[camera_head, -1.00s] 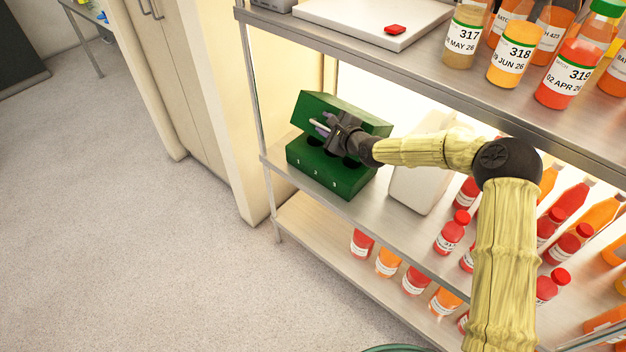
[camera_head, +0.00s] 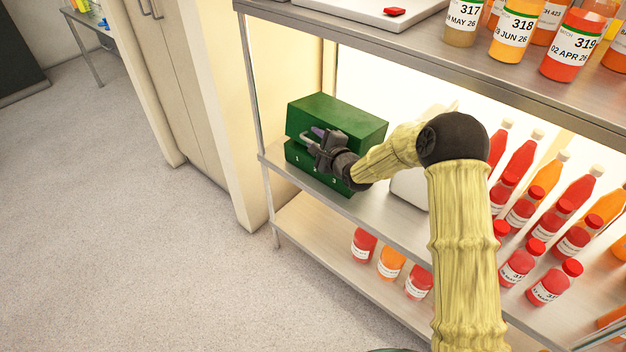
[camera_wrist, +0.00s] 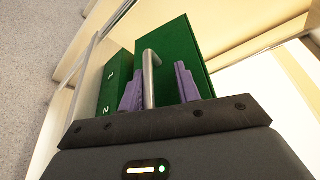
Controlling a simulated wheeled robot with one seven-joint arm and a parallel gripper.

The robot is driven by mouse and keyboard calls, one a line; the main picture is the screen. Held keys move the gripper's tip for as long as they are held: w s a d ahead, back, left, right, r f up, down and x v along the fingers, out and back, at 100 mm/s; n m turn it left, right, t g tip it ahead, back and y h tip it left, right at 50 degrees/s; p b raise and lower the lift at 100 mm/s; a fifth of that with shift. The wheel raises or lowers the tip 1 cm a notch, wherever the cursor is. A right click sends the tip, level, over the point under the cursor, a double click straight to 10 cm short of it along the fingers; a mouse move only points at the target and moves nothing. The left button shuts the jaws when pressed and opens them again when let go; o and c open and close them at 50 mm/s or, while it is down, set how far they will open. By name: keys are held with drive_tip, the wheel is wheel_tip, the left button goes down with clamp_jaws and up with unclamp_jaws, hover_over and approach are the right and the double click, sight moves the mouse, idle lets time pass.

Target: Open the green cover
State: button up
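A green box with a hinged green cover (camera_head: 345,110) stands at the left end of the middle shelf. The cover is down or nearly down on the green base (camera_head: 300,157), which is numbered 1, 2, 3. The cover also shows in the wrist view (camera_wrist: 178,45), with a metal bar handle (camera_wrist: 148,70) on its front. My gripper (camera_head: 316,137) is at the box's front. In the wrist view, its purple fingers (camera_wrist: 158,88) are apart with the handle between them, nearer the left finger. Whether a finger touches the handle is unclear. My gripper hides part of the box's front.
A pale panel (camera_head: 408,188) stands right of the box, partly behind my arm. Several juice bottles (camera_head: 540,180) fill the shelf's right side. More bottles stand on the upper shelf (camera_head: 420,52) and lower shelf (camera_head: 330,240). A shelf post (camera_head: 262,120) is left of the box.

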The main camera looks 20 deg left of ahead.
drive_tip(key=shift+s+a+f+n+b, duration=0.1)
drive_tip(key=shift+s+f+n+b, duration=0.1)
drive_tip(key=shift+f+b, duration=0.25)
drive_tip(key=shift+s+a+f+n+b, duration=0.1)
drive_tip(key=shift+s+f+b, duration=0.05)
drive_tip(key=shift+f+b, duration=0.25)
drive_tip(key=s+d+f+n+t+b, duration=0.1)
drive_tip(key=s+d+f+b, duration=0.1)
drive_tip(key=s+d, duration=0.3)
drive_tip(key=shift+s+d+n+b, duration=0.25)
drive_tip(key=shift+s+n+b, duration=0.15)
drive_tip(key=shift+s+b, duration=0.45)
drive_tip(key=shift+f, duration=0.15)
